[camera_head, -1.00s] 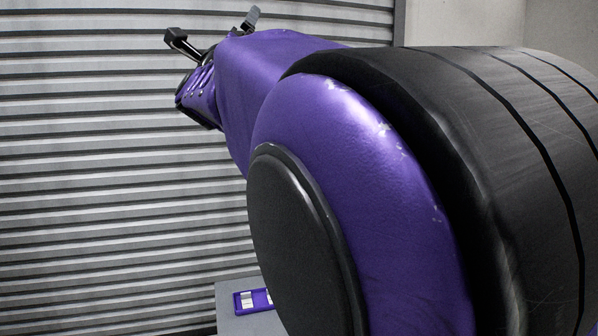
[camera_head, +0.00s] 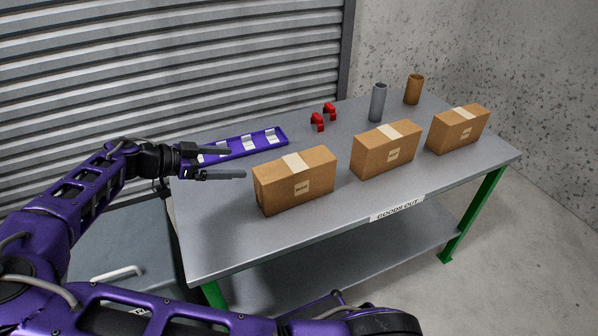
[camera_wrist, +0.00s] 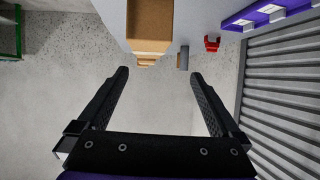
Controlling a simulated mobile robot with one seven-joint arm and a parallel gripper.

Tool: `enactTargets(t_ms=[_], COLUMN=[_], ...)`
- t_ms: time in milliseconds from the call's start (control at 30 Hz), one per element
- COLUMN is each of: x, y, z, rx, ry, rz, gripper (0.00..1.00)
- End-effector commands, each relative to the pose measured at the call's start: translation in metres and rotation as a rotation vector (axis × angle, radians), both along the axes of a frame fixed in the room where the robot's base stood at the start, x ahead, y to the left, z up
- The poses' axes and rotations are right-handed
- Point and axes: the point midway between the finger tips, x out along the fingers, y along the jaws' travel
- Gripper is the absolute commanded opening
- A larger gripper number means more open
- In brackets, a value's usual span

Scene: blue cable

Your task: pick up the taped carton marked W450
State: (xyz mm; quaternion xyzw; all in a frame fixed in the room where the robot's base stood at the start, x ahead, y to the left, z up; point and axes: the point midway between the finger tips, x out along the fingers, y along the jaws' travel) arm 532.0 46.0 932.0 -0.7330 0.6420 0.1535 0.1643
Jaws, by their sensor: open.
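Three brown cartons with pale tape stand in a row on the grey table in the head view: a left one (camera_head: 294,182), a middle one (camera_head: 386,150) and a right one (camera_head: 458,130). Each has a printed front label, too small to read, so I cannot tell which is W450. My gripper (camera_head: 242,163) is open and empty, just left of the left carton and apart from it, its fingers pointing right. In the wrist view a carton (camera_wrist: 150,24) lies ahead, beyond my open fingertips (camera_wrist: 159,74), with others partly hidden behind it.
A purple tray with white pieces (camera_head: 243,145) lies behind my gripper. A GOODS OUT label (camera_head: 397,209) marks the table's front edge.

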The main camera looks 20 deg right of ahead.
Motion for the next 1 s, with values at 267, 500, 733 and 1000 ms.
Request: enactTargets(t_ms=[267,500,733,1000], x=[-0.014,-0.011,-0.007,-0.006], y=[-0.035,-0.084,-0.117,-0.138], z=[-0.014,-0.034,-0.048,-0.056], rx=[-0.068,-0.066,-0.064,-0.064], ry=[0.042,0.04,0.039,0.04], rz=[-0.064,-0.064,-0.059,-0.061], gripper=[1.0,1.0,1.0,1.0])
